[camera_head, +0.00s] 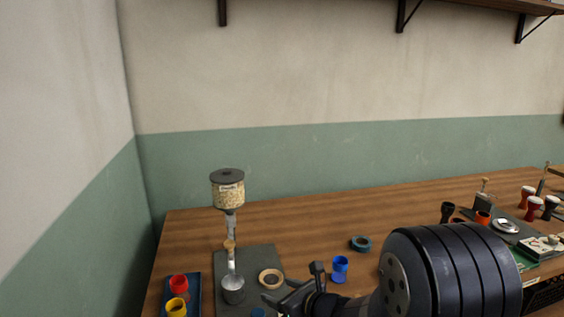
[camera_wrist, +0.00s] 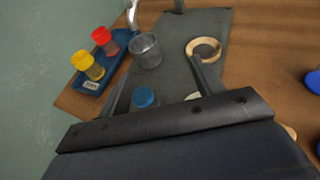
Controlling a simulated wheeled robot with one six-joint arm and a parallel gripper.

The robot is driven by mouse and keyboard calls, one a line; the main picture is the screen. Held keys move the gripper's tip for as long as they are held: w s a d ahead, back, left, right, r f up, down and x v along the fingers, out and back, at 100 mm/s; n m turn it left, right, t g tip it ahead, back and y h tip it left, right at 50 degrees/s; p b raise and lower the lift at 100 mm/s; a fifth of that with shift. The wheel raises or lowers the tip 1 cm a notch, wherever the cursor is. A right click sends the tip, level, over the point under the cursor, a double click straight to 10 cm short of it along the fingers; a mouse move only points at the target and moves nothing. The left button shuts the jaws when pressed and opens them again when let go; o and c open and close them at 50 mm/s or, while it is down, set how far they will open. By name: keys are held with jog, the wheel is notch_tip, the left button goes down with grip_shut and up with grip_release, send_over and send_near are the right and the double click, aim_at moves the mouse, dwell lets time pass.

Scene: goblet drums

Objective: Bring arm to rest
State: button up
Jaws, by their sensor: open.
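My gripper (camera_head: 291,283) is over the front of the wooden table (camera_head: 310,232). Its two fingers are spread apart in the wrist view (camera_wrist: 161,68), with nothing held between them. A small blue-topped piece (camera_wrist: 144,97) shows between the fingers, below them. A wooden ring (camera_wrist: 204,49) lies on a dark grey mat (camera_wrist: 185,28) just beyond the right finger. A grey metal cup (camera_wrist: 147,51) stands on the mat beyond the left finger. My dark arm hides part of the table in the head view.
A dispenser with a grain-filled jar (camera_head: 228,192) stands on the mat. A blue tray (camera_wrist: 119,60) holds a red drum (camera_wrist: 104,40) and a yellow drum (camera_wrist: 88,65). A blue drum (camera_head: 340,268) and a teal tape roll (camera_head: 361,243) are right of it. Several drums and tools crowd the right end.

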jog(key=d+f+m+t+h+b, duration=0.1)
jog(key=d+f, duration=0.1)
jog(key=d, duration=0.3)
jog(key=d+f+m+h+b, duration=0.2)
jog(key=d, duration=0.3)
jog(key=d+f+m+t+h+b, duration=0.1)
jog(key=d+f+h, duration=0.1)
jog(key=d, duration=0.3)
jog(key=shift+f+m+t+b, duration=0.3)
jog(key=shift+f+m+b, duration=0.1)
jog(key=shift+f, duration=0.15)
jog(key=shift+r, duration=0.15)
